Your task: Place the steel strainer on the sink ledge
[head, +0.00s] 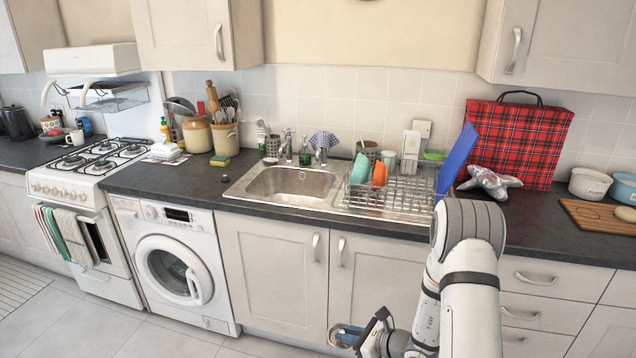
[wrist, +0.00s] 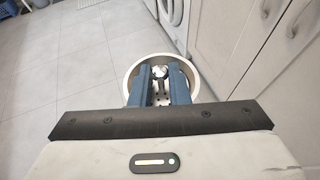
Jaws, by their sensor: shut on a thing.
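The steel strainer (wrist: 160,92) is a round, shallow bowl with a pale rim, small holes and a knob in the middle. My gripper (wrist: 160,76) is shut on its middle knob, with the blue fingers reaching inside the rim. In the head view, my gripper (head: 350,338) and the strainer (head: 335,328) are low at the bottom edge, in front of the base cupboards, partly cut off by my wrist. The sink ledge (head: 236,191) is the steel rim around the basin (head: 290,184) set in the dark counter, well above my gripper.
A dish rack (head: 395,195) with an orange and a teal item covers the drainer. Taps (head: 288,148) stand behind the basin. A blue board (head: 457,160) and a tartan bag (head: 520,140) are to the right. The washing machine (head: 170,262) is left. The counter edge overhangs the cupboards.

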